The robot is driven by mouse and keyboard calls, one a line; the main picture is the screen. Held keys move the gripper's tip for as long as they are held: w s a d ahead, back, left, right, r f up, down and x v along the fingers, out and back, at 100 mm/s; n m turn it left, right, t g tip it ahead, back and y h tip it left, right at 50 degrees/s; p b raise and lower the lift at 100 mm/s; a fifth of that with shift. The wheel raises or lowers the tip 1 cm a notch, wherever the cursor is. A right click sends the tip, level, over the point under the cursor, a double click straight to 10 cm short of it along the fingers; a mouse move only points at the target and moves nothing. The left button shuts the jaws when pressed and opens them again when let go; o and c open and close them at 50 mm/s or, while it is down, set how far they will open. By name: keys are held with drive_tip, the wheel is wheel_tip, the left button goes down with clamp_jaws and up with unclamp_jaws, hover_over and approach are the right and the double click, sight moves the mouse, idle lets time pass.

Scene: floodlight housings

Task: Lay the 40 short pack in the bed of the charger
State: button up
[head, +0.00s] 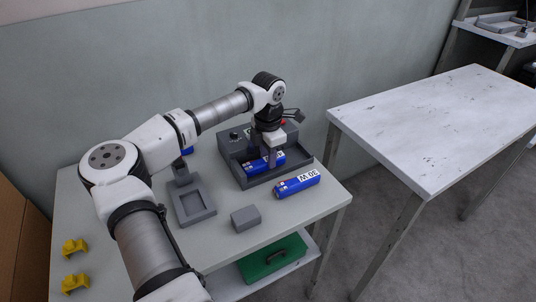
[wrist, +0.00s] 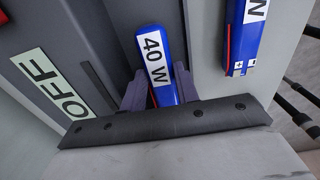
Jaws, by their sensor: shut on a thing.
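The blue 40 W pack (wrist: 153,50) with a white label lies between my gripper's two fingers (wrist: 160,92) in the wrist view, and the gripper is shut on it. In the head view the pack (head: 277,160) is inside the outline of the bed of the dark grey charger (head: 257,181), with my gripper (head: 262,155) above it and partly hiding it. I cannot tell whether the pack rests on the bed floor. The wrist view shows an OFF label (wrist: 52,88) on the charger beside the pack.
A second blue pack, marked 30 W (head: 297,184), lies on the table just right of the charger. A grey recessed holder (head: 205,217), a grey block (head: 245,219) and two yellow pieces (head: 75,247) stand on the table. A bare white table (head: 430,125) is at right.

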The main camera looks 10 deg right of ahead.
drive_tip(key=o, duration=1.2)
drive_tip(key=shift+r, duration=0.1)
